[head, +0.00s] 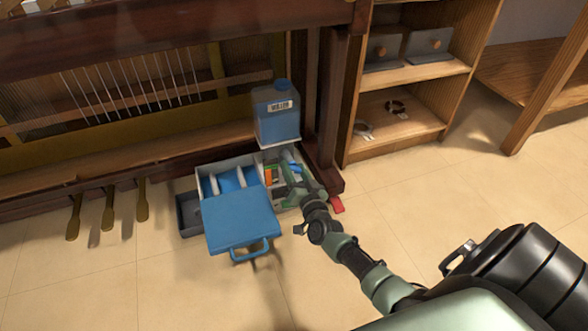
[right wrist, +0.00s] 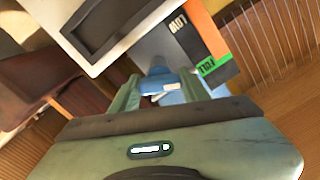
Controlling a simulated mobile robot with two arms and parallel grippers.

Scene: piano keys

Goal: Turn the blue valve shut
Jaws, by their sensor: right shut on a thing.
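The blue valve (head: 293,167) sits at the right side of the open box under the piano, beside an orange and green gauge strip. It also shows in the right wrist view (right wrist: 163,84), between the two green fingers. My right gripper (head: 294,184) reaches into the box's right side and is shut on the valve. The fingers partly hide the valve, so its turn angle is hard to tell. In the right wrist view, the gauge strip (right wrist: 207,45) beside it reads LOW and FULL. My left gripper is not in view.
A blue tank (head: 277,115) stands behind the box. The box's blue lid (head: 240,218) with a handle hangs open in front. Piano pedals (head: 108,212) are at the left. A wooden shelf (head: 415,75) stands at the right. The floor in front is mostly clear.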

